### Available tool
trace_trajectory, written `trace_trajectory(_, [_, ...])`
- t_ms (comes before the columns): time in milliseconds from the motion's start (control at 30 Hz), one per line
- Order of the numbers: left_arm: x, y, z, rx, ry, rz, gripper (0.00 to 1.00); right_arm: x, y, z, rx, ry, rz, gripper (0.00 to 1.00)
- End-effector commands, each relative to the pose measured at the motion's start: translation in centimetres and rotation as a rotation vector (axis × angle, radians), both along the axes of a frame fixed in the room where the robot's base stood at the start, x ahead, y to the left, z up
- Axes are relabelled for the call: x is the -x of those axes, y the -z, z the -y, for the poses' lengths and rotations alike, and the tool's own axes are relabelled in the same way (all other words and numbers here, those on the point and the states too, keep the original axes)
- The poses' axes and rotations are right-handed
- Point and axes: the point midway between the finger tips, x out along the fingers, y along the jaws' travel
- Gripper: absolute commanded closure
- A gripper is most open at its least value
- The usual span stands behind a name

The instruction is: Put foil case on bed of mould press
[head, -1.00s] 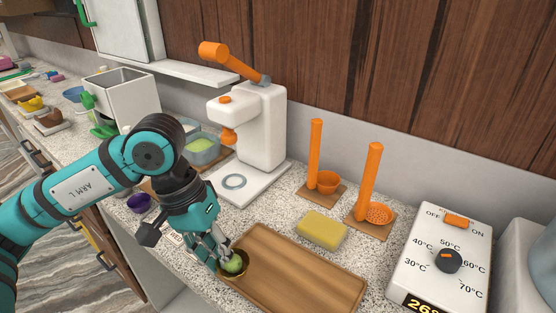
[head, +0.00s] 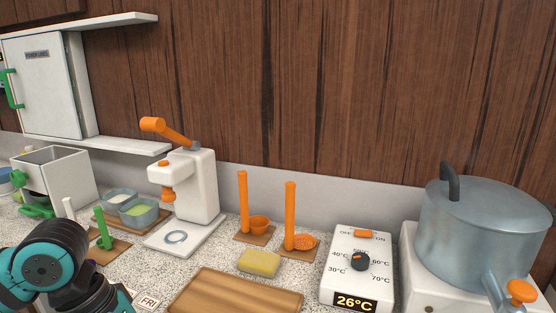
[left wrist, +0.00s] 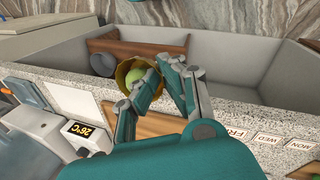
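The foil case (left wrist: 121,76) is a gold cup with a green ball (left wrist: 135,77) in it, seen in the left wrist view. My left gripper (left wrist: 160,82) has its fingers on either side of the case's near-right wall and appears closed on it. The case looks raised, in front of the counter edge; the head view does not show it. The mould press (head: 195,190) is white with an orange lever, at the left centre of the head view. My right gripper is out of view.
A wooden tray (head: 230,292) lies in front, with a yellow sponge (head: 259,262) behind it. Two orange-handled tools (head: 243,200) stand right of the press. A temperature box (head: 355,275) and a large pot (head: 478,235) are farther right. Bowls (head: 140,213) stand left of the press.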

Motion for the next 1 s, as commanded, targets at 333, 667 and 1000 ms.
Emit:
trace_trajectory(333, [-0.5, 1.1, 0.4, 0.003, -0.003, -0.002, 1.0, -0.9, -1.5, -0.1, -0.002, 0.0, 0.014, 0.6])
trace_trajectory(667, [-0.8, 3.5, 0.8, 0.004, -0.013, -0.004, 1.0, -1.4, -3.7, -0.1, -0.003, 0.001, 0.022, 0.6])
trace_trajectory(1000, [-0.9, 5.1, 0.8, -0.003, -0.026, 0.002, 1.0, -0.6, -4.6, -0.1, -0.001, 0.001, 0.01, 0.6])
